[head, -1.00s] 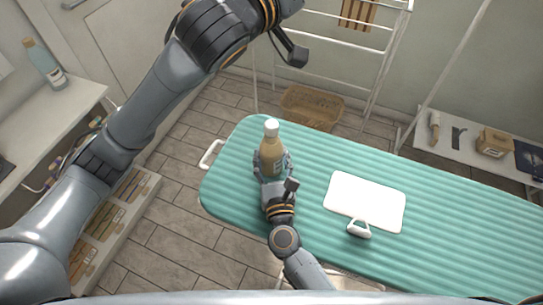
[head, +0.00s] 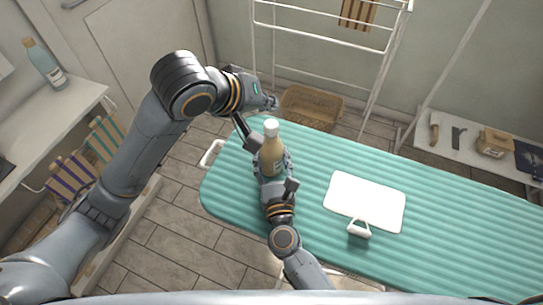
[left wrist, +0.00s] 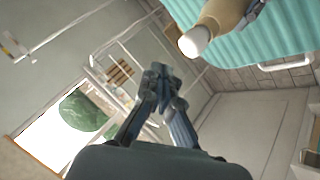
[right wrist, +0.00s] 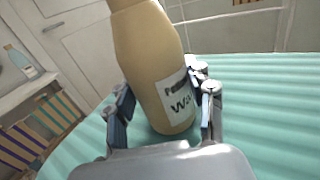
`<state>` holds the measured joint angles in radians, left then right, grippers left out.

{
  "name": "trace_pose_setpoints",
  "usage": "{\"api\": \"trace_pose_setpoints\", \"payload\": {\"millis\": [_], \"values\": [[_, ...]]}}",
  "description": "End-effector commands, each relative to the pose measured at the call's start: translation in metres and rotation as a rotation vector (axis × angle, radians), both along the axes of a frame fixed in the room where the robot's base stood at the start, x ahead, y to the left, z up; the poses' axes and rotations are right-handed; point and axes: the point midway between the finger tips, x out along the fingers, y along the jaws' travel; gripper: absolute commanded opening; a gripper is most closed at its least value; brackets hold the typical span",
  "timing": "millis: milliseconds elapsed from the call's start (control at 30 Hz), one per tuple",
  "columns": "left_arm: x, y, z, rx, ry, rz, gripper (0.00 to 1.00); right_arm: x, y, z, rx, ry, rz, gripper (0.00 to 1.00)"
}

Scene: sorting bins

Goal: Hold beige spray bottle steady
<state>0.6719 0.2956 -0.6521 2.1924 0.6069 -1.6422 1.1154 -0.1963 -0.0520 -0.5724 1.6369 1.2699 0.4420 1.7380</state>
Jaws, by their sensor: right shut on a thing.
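The beige bottle (head: 271,157) has a white cap and a pale label, and stands upright on the teal ribbed table near its left end. My right gripper (head: 271,168) is closed around its lower body from the near side. The right wrist view shows the bottle (right wrist: 151,60) between the two fingers (right wrist: 165,100), its base at the table and its top cut off. My left gripper (head: 272,103) is in the air just beyond the bottle's cap, empty. In the left wrist view its fingers (left wrist: 163,95) are together, with the bottle (left wrist: 219,20) apart from them.
A white board (head: 365,200) with a white-handled item (head: 359,229) lies right of the bottle on the teal table (head: 460,235). A wicker basket (head: 311,106) and a white drying rack (head: 325,40) stand behind. Another bottle (head: 45,66) is on the left counter. The table's right part is clear.

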Motion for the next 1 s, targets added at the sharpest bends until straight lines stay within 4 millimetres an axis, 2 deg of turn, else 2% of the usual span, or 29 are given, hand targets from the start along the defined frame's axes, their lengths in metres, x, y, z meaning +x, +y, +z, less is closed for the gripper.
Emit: {"api": "trace_pose_setpoints", "payload": {"millis": [100,333,1000], "values": [[0.000,0.001,-0.018,0.002,0.003,0.002,0.00,0.000,0.000,0.000,0.000,-0.001,0.000,0.04],[0.000,0.000,-0.040,0.000,0.001,0.001,0.00,0.000,0.000,0.000,0.000,-0.001,0.000,0.04],[0.000,0.000,-0.047,0.002,0.002,0.000,0.00,0.000,0.000,0.001,0.000,-0.001,0.001,0.04]]}}
